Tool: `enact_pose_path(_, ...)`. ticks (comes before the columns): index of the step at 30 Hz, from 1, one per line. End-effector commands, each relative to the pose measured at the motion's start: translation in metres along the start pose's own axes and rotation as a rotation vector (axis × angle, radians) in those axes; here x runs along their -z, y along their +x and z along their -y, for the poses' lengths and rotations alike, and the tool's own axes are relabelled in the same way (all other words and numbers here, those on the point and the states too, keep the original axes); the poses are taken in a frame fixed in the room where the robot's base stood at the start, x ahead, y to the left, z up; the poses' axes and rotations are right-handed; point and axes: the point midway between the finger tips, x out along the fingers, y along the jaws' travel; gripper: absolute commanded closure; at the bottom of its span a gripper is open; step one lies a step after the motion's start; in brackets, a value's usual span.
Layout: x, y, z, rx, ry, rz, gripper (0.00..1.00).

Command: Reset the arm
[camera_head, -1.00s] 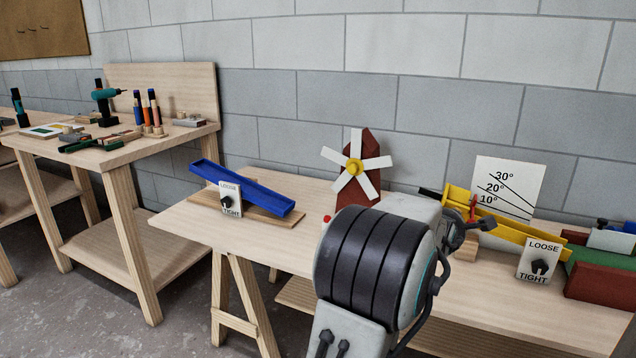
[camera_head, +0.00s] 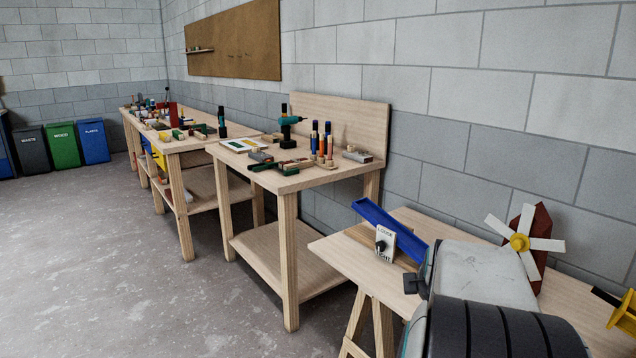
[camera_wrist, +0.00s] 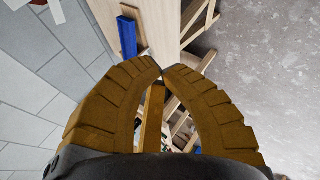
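My arm (camera_head: 485,285), with a grey shell and black ribbed bands, fills the lower right of the head view and hides part of the near bench. My gripper (camera_wrist: 162,71) shows in the wrist view with two ribbed, brownish-yellow fingers. Their tips meet, and I see nothing held at the tips. A bench and the floor lie beyond them. The fingertips cannot be made out in the head view.
The near bench (camera_head: 335,250) carries a blue channel (camera_head: 388,218), a LOOSE/TIGHT dial card (camera_head: 384,243) and a white-bladed pinwheel (camera_head: 519,242), close to my arm. Another bench (camera_head: 290,182) with tools stands further left. Open floor (camera_head: 130,260) lies left.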

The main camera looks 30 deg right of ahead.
Motion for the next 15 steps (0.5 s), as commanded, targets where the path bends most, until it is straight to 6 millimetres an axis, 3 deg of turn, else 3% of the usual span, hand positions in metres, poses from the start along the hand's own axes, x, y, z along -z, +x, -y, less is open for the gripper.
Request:
enact_pose_path(1,0.031,-0.029,0.006,0.045,0.031,-0.042,1.0)
enact_pose_path(6,0.093,-0.103,0.062,0.234,0.178,-0.111,1.0)
enact_pose_path(10,0.115,-0.161,0.104,0.376,0.272,-0.109,1.0)
enact_pose_path(15,0.117,-0.224,0.148,0.519,0.362,-0.057,1.0)
